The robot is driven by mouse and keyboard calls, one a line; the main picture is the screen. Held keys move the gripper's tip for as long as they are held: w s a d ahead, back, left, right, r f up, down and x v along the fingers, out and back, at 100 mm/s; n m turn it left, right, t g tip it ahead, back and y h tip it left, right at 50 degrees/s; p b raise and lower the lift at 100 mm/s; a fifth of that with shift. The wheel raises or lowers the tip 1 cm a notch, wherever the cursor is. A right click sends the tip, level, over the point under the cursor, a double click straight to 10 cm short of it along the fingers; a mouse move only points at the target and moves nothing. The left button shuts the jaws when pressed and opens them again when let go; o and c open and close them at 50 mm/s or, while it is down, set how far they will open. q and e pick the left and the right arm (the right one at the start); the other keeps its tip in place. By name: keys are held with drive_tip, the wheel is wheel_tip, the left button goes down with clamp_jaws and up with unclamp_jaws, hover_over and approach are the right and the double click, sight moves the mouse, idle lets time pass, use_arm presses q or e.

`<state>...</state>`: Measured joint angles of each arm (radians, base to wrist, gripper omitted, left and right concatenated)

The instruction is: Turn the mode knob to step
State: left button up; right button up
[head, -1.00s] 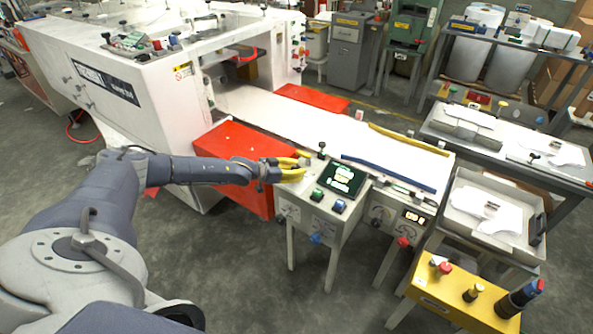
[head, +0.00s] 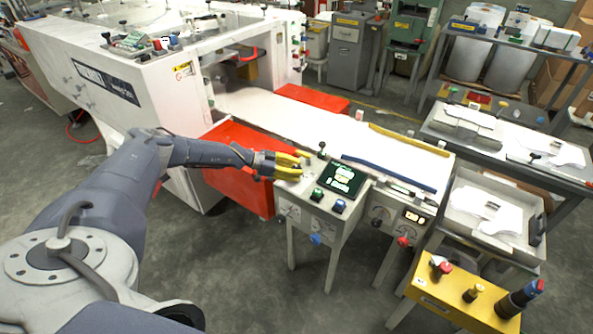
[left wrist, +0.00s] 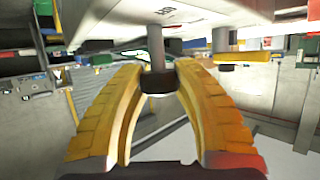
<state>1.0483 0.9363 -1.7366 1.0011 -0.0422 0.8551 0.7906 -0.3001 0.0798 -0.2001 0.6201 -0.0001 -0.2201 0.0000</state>
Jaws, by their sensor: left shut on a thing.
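My left gripper (head: 304,164) is at the left edge of the grey control box (head: 330,214), its yellow fingers pointing right, level with the box top. In the left wrist view a dark round knob (left wrist: 158,81) on a grey shaft sits between the curved yellow fingertips (left wrist: 161,66), which close on it from both sides. I take it to be the mode knob; its pointer and setting cannot be read. In the head view the fingers mostly hide it. My right gripper is not in view.
A red guard (head: 240,165) stands left, a white conveyor (head: 300,120) behind, a yellow box (head: 455,300) front right.

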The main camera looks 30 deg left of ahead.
use_arm(q)
drive_tip(key=shift+w+r+m+h, duration=0.3)
drive_tip(key=shift+r, duration=0.2)
drive_tip(key=o, duration=1.2)
drive_tip(key=shift+s+f, duration=0.1)
drive_tip(key=shift+s, duration=0.05)
drive_tip(key=shift+c, duration=0.2)
drive_tip(key=shift+o, duration=0.6)
drive_tip(key=shift+s+f, duration=0.1)
drive_tip(key=shift+f, duration=0.05)
drive_tip(key=v, duration=1.2)
drive_tip(key=shift+w, duration=0.25)
